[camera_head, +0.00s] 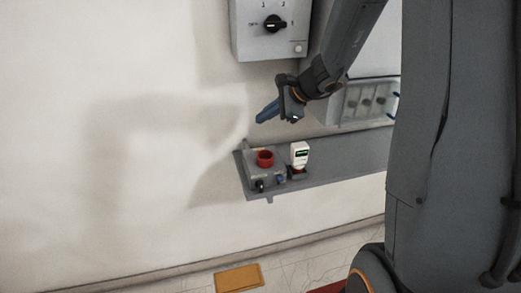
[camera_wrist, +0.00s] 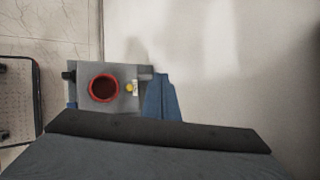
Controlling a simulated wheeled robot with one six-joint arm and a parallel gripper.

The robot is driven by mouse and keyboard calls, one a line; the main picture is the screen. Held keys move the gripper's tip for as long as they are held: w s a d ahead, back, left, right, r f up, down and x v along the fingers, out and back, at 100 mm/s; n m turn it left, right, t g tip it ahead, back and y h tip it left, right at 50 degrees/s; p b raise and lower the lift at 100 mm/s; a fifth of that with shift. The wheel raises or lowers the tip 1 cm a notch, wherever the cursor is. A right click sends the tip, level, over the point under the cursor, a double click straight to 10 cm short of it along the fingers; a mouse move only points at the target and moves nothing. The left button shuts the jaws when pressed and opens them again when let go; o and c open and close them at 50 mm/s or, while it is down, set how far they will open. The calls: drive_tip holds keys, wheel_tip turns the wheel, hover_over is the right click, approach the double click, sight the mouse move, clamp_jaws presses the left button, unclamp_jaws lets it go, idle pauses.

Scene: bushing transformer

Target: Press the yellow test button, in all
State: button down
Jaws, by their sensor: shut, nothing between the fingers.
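The yellow test button (camera_wrist: 129,87) is a small round spot on the grey control box (camera_wrist: 117,72) in the wrist view, just right of a large red ring-shaped part (camera_wrist: 104,88). In the head view the grey box (camera_head: 252,180) sits at the left end of a shelf, with its red part (camera_head: 264,158) on top; I cannot make out the yellow button clearly there. My gripper (camera_head: 260,117) has blue fingers, shut and empty, above the box and apart from it. In the wrist view the fingers (camera_wrist: 156,78) show just right of the box.
A white device with a dark and green display (camera_head: 299,155) stands right of the box on the grey shelf (camera_head: 345,160). A grey wall cabinet with a black rotary knob (camera_head: 274,24) hangs above. A yellow-orange plate (camera_head: 239,279) lies on the floor. The wall at left is bare.

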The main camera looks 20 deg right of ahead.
wheel_tip(320, 180, down, 7)
drive_tip(key=b, duration=0.5)
drive_tip(key=shift+f+b, duration=0.85)
drive_tip(key=shift+b, duration=0.1)
drive_tip(key=shift+f, duration=0.2)
idle(1.2)
drive_tip(key=shift+f+b, duration=0.25)
drive_tip(key=shift+b, duration=0.35)
drive_tip(key=shift+f+b, duration=0.4)
drive_tip(key=shift+b, duration=0.05)
idle(0.4)
drive_tip(key=shift+r, duration=0.1)
drive_tip(key=shift+r+p, duration=0.6)
drive_tip(key=shift+r, duration=0.15)
drive_tip(key=shift+r, duration=0.1)
